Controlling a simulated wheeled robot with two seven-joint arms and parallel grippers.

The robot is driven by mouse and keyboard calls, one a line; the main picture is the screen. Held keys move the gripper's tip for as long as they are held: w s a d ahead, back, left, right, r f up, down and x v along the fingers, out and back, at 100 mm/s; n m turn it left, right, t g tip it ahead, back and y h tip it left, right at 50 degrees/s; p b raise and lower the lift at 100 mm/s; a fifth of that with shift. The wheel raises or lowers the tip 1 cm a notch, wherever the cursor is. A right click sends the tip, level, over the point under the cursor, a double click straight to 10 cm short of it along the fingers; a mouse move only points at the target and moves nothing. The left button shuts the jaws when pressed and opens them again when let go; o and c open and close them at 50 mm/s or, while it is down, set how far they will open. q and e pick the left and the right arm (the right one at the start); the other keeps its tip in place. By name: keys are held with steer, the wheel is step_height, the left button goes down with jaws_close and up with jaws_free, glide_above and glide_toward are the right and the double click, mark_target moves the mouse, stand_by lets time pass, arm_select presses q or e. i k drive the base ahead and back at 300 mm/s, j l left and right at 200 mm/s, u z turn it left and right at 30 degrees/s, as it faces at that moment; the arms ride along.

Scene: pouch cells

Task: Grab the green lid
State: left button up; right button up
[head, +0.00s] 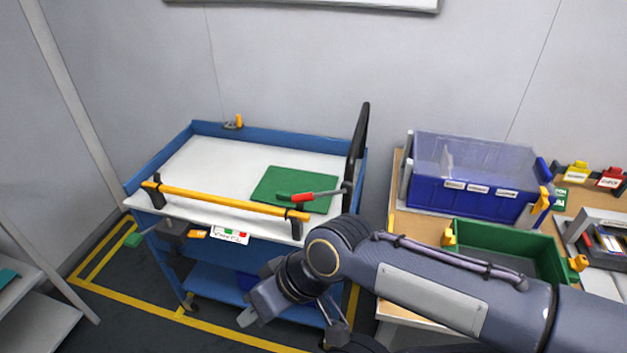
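The green lid (272,190) is a flat green panel lying on the white top of the blue trolley (150,180), right of its middle. My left gripper is not in view.
A yellow bar (225,201) runs along the trolley's front edge, and a black upright handle (358,140) stands at its right end. Right of it, a workbench (397,185) holds a blue bin (465,197) and an open green crate (490,233). The trolley top's left part is clear.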

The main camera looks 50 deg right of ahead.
mark_target(277, 185)
steer(key=i+l+z, duration=0.15)
steer(key=i+z, duration=0.8)
steer(key=z, duration=0.15)
steer(key=i+z, duration=0.1)
steer(key=i, duration=0.2)
